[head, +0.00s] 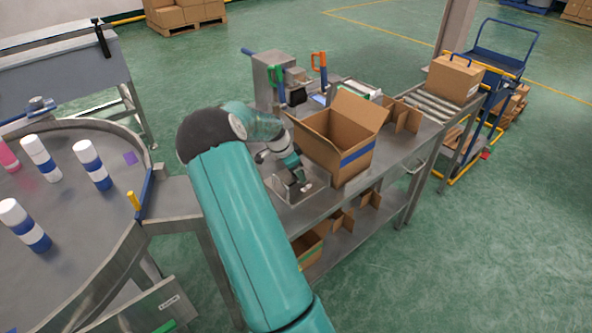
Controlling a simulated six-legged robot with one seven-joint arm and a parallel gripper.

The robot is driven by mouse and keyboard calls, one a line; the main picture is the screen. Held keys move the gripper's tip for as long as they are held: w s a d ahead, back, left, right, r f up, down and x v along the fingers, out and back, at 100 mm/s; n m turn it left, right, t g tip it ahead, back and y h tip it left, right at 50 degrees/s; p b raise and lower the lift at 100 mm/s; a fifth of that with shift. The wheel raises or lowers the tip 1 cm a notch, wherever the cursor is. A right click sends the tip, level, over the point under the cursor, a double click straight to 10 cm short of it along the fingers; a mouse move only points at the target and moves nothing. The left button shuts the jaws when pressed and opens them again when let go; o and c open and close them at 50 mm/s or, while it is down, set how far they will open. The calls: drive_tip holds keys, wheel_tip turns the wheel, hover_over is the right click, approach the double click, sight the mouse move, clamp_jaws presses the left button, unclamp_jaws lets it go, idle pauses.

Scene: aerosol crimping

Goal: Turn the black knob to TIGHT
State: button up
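A grey metal machine (268,78) stands at the back of the steel bench, with a green handle (276,76) and an orange handle (319,62). A small dark part (298,96) sits low on the machine; I cannot tell whether it is the black knob, and no TIGHT marking is readable. My gripper (300,187) points down over the bench, left of the open carton and in front of the machine, apart from the dark part. Its fingers are small and partly unclear, so I cannot see whether they are open or hold anything.
An open cardboard box (338,140) stands close right of my gripper. Cardboard dividers (402,115) and a roller track (432,104) lie farther right. A round steel table (85,225) with several capped cans is at left. A blue cart (500,65) stands at the back right.

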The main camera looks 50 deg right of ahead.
drive_tip(key=v, duration=1.3)
drive_tip(key=shift+a+r, duration=0.2)
drive_tip(key=shift+r, duration=0.15)
